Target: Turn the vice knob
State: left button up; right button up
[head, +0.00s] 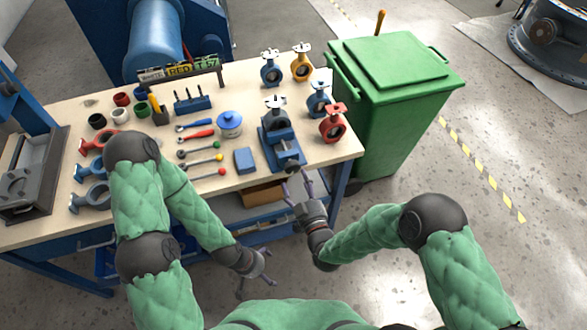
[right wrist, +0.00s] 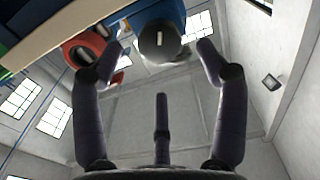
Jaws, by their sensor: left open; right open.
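The blue vice (head: 279,146) stands near the front right edge of the workbench, with a butterfly valve (head: 276,116) in it. The vice knob (head: 292,169) is at its front end. In the right wrist view the knob (right wrist: 160,44) is a dark round face with a pale slot. My right gripper (head: 298,183) is open just in front of the knob. Its fingertips (right wrist: 164,50) frame the knob left and right; whether they touch it cannot be told. My left gripper (head: 258,272) is open and empty, low in front of the bench.
The workbench (head: 223,80) holds more valves, screwdrivers and a blue-lidded pot (head: 230,122). A red valve (head: 332,124) stands right of the vice. A green bin (head: 390,95) is beside the bench.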

aim_at(294, 170)
jog(key=b+x, duration=0.1)
jog(key=x, duration=0.5)
jog(key=shift+w+a+b, duration=0.1)
jog(key=shift+w+b, duration=0.15)
jog(key=shift+b, duration=0.05)
jog(key=c, duration=1.2)
